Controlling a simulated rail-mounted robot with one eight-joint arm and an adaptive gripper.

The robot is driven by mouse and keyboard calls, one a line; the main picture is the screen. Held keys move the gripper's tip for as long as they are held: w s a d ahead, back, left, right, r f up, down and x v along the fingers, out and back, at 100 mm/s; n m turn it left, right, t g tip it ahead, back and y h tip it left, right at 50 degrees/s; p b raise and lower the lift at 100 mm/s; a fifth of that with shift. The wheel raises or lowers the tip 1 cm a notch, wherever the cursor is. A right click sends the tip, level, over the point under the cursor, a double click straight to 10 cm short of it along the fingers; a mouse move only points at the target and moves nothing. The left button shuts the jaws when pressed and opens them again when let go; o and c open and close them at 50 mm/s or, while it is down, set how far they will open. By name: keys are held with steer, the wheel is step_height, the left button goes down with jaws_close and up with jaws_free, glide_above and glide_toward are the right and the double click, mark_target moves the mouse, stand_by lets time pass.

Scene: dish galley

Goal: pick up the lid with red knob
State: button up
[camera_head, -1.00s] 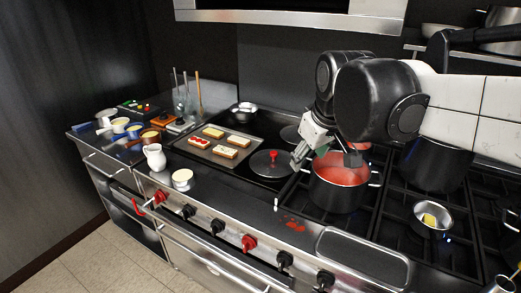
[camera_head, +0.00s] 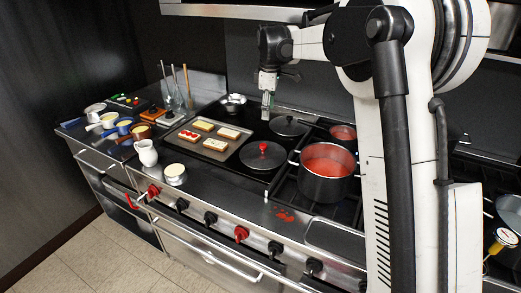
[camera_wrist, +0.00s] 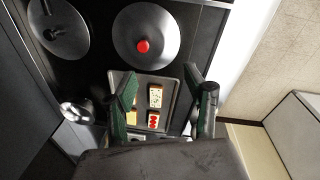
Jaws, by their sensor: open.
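The lid with the red knob (camera_head: 252,158) is a dark, round lid lying flat on the black stovetop, just right of the tray of toasts. It also shows in the wrist view (camera_wrist: 160,45), near the top middle, with its red knob up. My gripper (camera_head: 266,112) hangs pointing down behind the lid in the head view, above the stovetop and apart from the lid. In the wrist view its two fingers (camera_wrist: 165,92) are spread with nothing between them, over the part of the picture where the tray shows.
A second lid with a black knob (camera_head: 288,127) lies behind. A pot of red soup (camera_head: 326,185) stands close at the right, with a smaller red-filled pot (camera_head: 343,134) behind it. The toast tray (camera_head: 187,148) lies at the left. A small metal bowl (camera_head: 233,102) stands behind the tray.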

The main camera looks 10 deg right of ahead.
mark_target(264, 145)
steer(key=w+f+n, duration=0.1)
steer(key=w+f, duration=0.1)
steer(key=f, duration=0.3)
steer(key=w+f+n+g+p, duration=0.1)
steer(key=w+f, duration=0.2)
steer(key=f, duration=0.2)
steer(key=w+f+n+p, duration=0.1)
steer(key=w+f, duration=0.1)
steer(key=f, duration=0.4)
steer(key=shift+w, duration=0.25)
steer(key=shift+w+d+f+p, duration=0.15)
steer(key=shift+f+p, duration=0.4)
steer(key=shift+f, duration=0.8)
steer(key=shift+w+d+f+p, duration=0.1)
steer(key=shift+f+p, duration=0.45)
steer(key=shift+f, duration=0.75)
jaws_close()
